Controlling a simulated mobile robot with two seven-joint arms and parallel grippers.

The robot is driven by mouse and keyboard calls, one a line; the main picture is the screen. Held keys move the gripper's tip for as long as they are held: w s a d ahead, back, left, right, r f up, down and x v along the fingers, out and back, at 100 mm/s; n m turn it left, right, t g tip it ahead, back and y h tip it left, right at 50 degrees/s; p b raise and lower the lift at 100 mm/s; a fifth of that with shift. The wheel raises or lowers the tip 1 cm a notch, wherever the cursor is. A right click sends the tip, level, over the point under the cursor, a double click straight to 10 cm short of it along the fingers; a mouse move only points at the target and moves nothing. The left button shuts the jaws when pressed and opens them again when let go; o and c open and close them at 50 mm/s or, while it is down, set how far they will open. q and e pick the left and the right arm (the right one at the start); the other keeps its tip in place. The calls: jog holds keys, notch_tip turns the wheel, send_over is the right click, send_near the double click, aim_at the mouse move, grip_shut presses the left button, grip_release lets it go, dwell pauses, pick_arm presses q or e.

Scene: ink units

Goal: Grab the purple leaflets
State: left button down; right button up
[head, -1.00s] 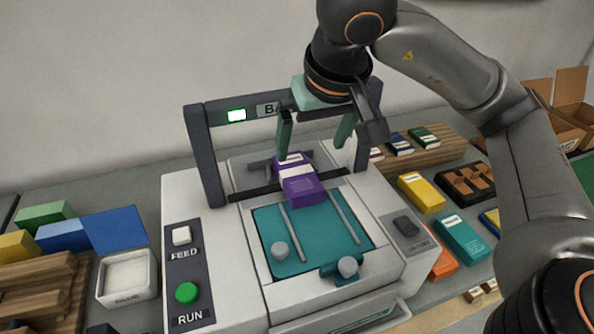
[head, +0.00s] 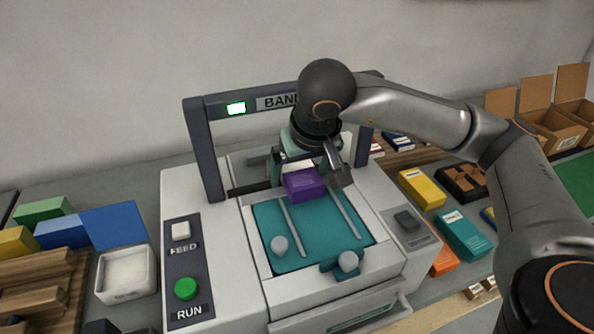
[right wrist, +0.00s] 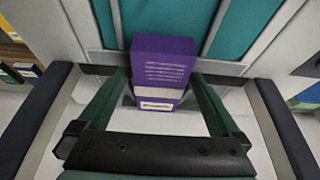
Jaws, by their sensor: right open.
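The purple leaflets (head: 304,184) form a banded stack with a white band, lying at the back of the teal tray (head: 316,257) of the banding machine, under its arch. In the right wrist view the purple stack (right wrist: 162,70) lies between the two green fingers. My right gripper (head: 304,166) is lowered over the stack from above. Its jaws are open, one finger on each side, with gaps visible in the right wrist view (right wrist: 160,100). My left gripper is not in view.
The machine's dark arch (head: 205,150) stands close around the right gripper. FEED (head: 181,231) and RUN (head: 186,289) buttons are at the left. A white glue dish (head: 126,274), yellow box (head: 422,188) and teal box (head: 463,236) lie beside the machine.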

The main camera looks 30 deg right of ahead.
jog(key=shift+c, duration=0.2)
jog(key=shift+r, duration=0.1)
jog(key=c, duration=1.5)
